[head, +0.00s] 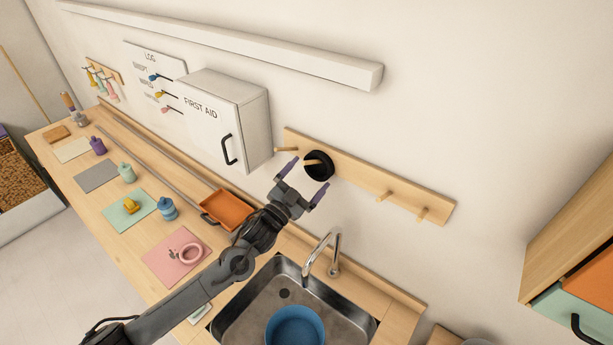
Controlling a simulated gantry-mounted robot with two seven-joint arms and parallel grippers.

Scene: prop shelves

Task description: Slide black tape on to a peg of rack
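The black tape (325,174) is a dark ring high on the wall, at the wooden rack (354,178). A light wooden peg (309,162) shows through its hole, so the tape appears to hang around this peg, close to the board. My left gripper (304,182) is just below and left of the tape. Its two purple-tipped fingers are spread wide with nothing between them, and it appears apart from the tape. The rack's other pegs, one at the left (286,149) and two at the right (386,195), are bare. My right gripper is out of view.
A steel sink (350,311) with a tap (333,250) and a blue bowl (296,326) lies below the rack. The white first aid cabinet (237,120) juts out at left. An orange tray (228,210) stands on the counter behind my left arm.

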